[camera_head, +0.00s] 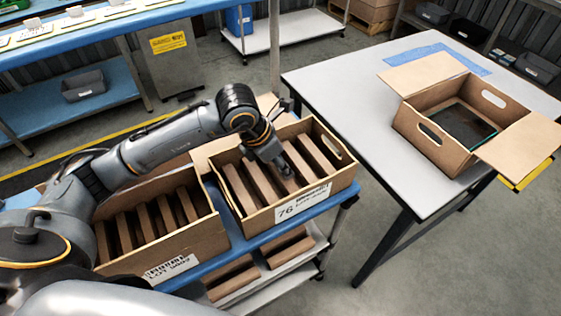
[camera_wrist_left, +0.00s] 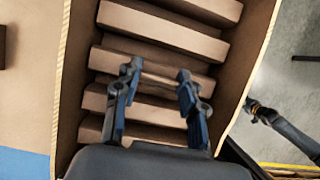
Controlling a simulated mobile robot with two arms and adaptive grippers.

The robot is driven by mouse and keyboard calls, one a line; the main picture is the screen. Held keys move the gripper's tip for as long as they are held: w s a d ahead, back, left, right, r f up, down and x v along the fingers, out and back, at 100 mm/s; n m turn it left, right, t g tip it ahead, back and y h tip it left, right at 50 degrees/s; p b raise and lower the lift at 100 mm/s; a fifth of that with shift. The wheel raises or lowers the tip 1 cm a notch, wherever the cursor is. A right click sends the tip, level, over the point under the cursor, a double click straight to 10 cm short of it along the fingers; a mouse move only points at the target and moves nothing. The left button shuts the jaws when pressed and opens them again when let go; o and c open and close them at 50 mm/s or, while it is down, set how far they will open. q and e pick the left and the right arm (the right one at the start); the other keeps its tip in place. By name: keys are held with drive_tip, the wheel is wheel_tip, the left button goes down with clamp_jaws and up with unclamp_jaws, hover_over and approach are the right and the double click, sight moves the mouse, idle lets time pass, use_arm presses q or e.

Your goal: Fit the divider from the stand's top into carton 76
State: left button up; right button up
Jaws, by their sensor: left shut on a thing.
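Carton 76 (camera_head: 262,216), an open brown box with a white label, stands on the blue-topped stand (camera_head: 317,204). Several brown dividers cross it in a row; they also show in the left wrist view (camera_wrist_left: 172,30). My left gripper (camera_head: 284,174) reaches down into carton 76 from above. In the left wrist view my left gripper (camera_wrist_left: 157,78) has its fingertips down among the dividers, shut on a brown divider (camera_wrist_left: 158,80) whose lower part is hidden. I cannot tell how deep it sits.
A second carton (camera_head: 196,246) with several dividers stands left of carton 76. More brown pieces (camera_head: 290,250) lie on the shelf below. A grey table (camera_head: 345,92) at the right bears an open carton (camera_head: 430,145) with flaps spread. Grey floor lies between stand and table.

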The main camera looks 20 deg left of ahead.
use_arm(q)
drive_tip(key=o, duration=1.3)
drive_tip(key=w+d+r+p+v, duration=0.1)
drive_tip(key=p+v, duration=0.3)
drive_tip(key=v, duration=1.4)
drive_tip(key=shift+w+d+r, duration=0.25)
drive_tip(key=shift+w, duration=0.15)
use_arm(e)
drive_tip(key=r, duration=0.4)
drive_tip(key=shift+d+r, duration=0.2)
use_arm(q)
drive_tip(key=shift+f, duration=0.1)
